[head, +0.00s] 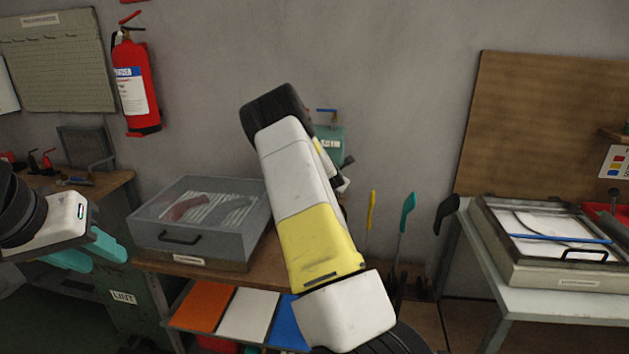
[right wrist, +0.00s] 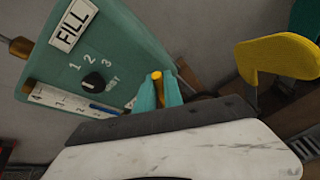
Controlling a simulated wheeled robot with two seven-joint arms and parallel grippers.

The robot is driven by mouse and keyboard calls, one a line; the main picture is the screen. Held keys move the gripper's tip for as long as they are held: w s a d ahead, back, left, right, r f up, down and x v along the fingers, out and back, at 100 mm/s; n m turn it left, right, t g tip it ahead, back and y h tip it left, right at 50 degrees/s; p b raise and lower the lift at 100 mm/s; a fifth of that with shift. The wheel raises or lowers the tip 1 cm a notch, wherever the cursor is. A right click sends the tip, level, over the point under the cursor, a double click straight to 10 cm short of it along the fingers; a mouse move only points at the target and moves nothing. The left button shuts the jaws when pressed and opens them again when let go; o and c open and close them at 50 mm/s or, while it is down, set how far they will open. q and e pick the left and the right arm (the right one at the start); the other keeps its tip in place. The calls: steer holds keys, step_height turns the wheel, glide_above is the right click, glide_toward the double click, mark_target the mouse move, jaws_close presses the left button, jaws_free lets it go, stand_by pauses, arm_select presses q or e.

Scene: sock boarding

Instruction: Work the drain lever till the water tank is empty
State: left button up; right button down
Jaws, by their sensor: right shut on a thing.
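A teal machine housing (right wrist: 115,55) fills the left of the right wrist view, with a FILL label, numbers and a black dial (right wrist: 93,82). It shows in the head view (head: 330,137), mostly behind my right arm. I cannot tell whether this is the drain lever. The water level is not visible. My left gripper (head: 92,252) is open and empty at the left.
A grey clear-lidded case (head: 178,251) stands on the wooden bench left of my right arm. A yellow paddle (right wrist: 280,57) is close to my right gripper. Teal and black paddles (head: 407,212) stand farther right. A framed tray (head: 545,271) sits on the right table.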

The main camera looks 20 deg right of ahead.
steer(key=shift+w+a+n, duration=0.15)
steer(key=shift+a+n, duration=0.1)
steer(key=shift+n, duration=0.15)
steer(key=shift+h, duration=0.3)
steer(key=c, duration=1.5)
jaws_free()
steer(key=shift+r, duration=0.1)
steer(key=v, duration=0.7)
steer(key=shift+s+a+r, duration=0.2)
steer(key=shift+s+a, duration=0.05)
